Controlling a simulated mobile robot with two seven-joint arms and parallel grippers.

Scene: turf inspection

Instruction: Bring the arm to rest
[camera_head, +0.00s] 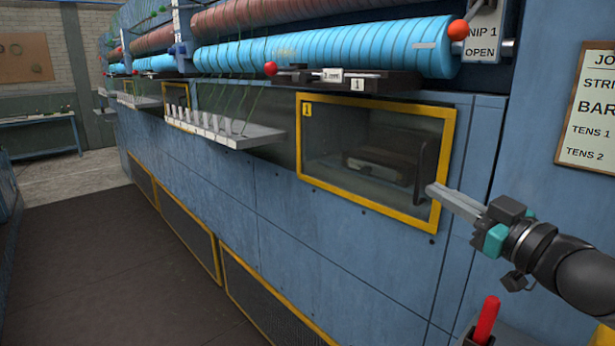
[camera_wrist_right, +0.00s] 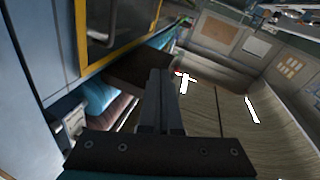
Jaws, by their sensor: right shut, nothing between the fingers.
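My right gripper (camera_head: 432,190) reaches in from the right in the head view, in front of the blue machine's lower right window area. Its fingers are together and hold nothing. The fingers also show in the right wrist view (camera_wrist_right: 160,75), pressed side by side. The right arm's black wrist and teal parts show behind the gripper. The fingertips look close to the right edge of the yellow-framed window (camera_head: 440,150); whether they touch it I cannot tell. My left gripper is not in view.
The blue machine (camera_head: 330,235) fills the middle and right, with blue rollers (camera_head: 330,48) above. A shelf (camera_head: 262,138) with several pale cones juts out. A red handle (camera_head: 487,320) stands below my right arm. The dark floor (camera_head: 100,260) at left is clear.

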